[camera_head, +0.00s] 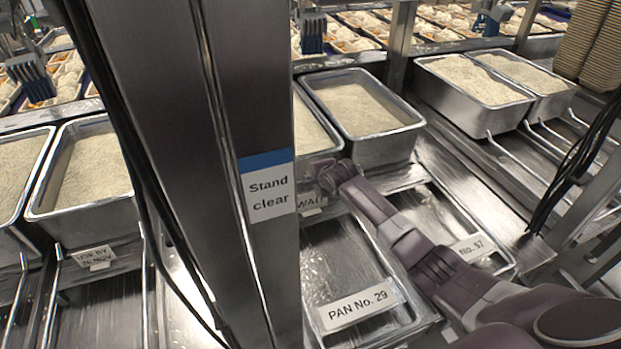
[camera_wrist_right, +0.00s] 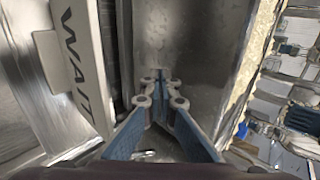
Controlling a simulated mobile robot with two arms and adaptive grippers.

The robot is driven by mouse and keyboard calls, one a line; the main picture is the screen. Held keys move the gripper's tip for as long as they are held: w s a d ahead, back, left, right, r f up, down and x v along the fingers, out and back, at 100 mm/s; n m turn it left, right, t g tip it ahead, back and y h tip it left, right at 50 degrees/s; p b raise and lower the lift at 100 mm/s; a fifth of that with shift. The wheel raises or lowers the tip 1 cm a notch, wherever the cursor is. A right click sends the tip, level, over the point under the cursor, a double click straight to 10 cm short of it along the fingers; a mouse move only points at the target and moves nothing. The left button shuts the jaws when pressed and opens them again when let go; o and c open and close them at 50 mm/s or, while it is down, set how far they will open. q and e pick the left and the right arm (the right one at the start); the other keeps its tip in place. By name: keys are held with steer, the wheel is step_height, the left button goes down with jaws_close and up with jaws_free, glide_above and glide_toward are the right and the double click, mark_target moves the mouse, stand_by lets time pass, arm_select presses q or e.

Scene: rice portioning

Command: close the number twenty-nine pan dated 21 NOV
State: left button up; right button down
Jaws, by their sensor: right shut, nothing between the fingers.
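A flat metal panel with a raised rim, labelled "PAN No. 29" (camera_head: 357,306), lies at the lower middle of the head view. Behind it stands an open metal pan of rice (camera_head: 313,132), largely hidden by the column. A "WAIT" sign (camera_head: 312,204) is at its front; the sign also shows in the wrist view (camera_wrist_right: 76,66). I see no 21 NOV date. My right gripper (camera_head: 327,178) is at the pan's front, beside the sign. In the wrist view its blue fingers (camera_wrist_right: 160,83) meet, empty, before a metal wall; contact is unclear. My left gripper is not in view.
A metal column with a "Stand clear" sign (camera_head: 268,190) blocks the middle left. A second rice pan (camera_head: 388,148) stands behind a panel labelled "No. 57" (camera_head: 473,247). More rice pans stand left and right; the left one's tag (camera_head: 97,257) reads USE BY 26 NOV.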

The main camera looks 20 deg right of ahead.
mark_target(307, 171)
steer(key=w+b, duration=0.2)
steer(key=w, duration=0.1)
steer(key=shift+d+r, duration=0.1)
steer(key=shift+r, duration=0.1)
stand_by(0.3)
